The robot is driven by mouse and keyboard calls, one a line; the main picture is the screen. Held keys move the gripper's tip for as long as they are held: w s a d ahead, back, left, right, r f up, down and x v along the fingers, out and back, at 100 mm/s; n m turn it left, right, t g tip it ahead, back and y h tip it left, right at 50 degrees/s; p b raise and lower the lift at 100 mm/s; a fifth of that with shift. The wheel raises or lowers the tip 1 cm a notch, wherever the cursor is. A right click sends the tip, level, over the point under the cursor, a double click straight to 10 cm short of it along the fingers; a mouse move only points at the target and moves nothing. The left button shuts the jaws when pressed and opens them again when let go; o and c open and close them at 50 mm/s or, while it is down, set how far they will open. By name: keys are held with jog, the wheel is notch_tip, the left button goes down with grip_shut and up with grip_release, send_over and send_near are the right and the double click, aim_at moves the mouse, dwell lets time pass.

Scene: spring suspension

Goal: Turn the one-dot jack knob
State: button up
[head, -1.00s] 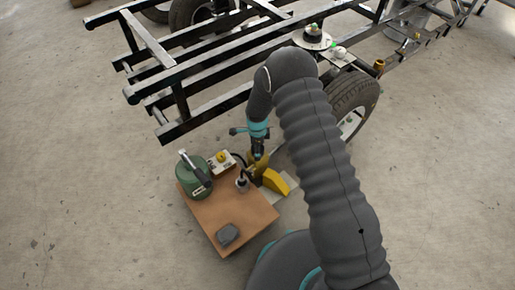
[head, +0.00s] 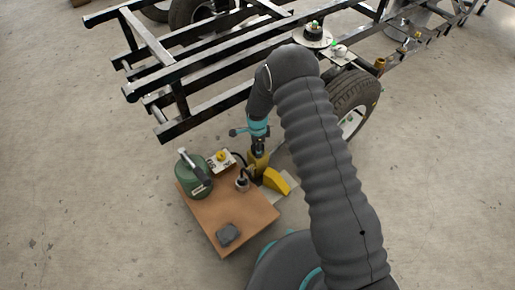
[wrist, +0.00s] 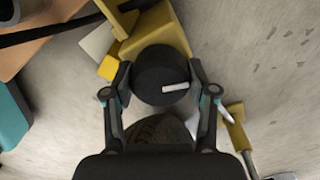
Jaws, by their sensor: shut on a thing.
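A round black knob (wrist: 155,68) with a white pointer bar on its top fills the middle of the wrist view. It sits at the near end of a yellow block-shaped jack body (wrist: 160,28). My gripper (wrist: 161,80) has one finger on each side of the knob and is shut on it. I see no dot mark on the knob, so I cannot tell which knob it is by dots. In the head view my gripper (head: 258,147) points down over the yellow jack (head: 258,164), and the knob is hidden there.
A brown board (head: 235,218) carries a green canister (head: 195,183), a box with a yellow knob (head: 221,156) and a grey block (head: 228,234). A yellow wedge (head: 275,180) lies to the right. The black frame (head: 200,85) and a wheel (head: 350,95) stand close behind.

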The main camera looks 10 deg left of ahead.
jog(key=n+b, duration=0.2)
jog(key=n, duration=0.2)
jog(key=shift+f, duration=0.15)
jog(key=n+b, duration=0.2)
jog(key=n, duration=0.2)
jog(key=shift+s+n, duration=0.1)
jog(key=shift+n, duration=0.3)
jog(key=n+b, duration=0.1)
jog(key=n, duration=0.3)
jog(key=shift+d+n+b, duration=0.1)
jog(key=shift+n+b, duration=0.2)
jog(key=n+b, duration=0.1)
jog(key=n, duration=0.3)
jog(key=shift+n, duration=0.3)
jog(key=n, duration=0.4)
jog(key=shift+b, duration=0.35)
jog(key=n, duration=0.5)
jog(key=shift+b, duration=0.3)
jog(key=n, duration=0.4)
jog(key=shift+n+b, duration=0.35)
jog(key=shift+n, duration=2.15)
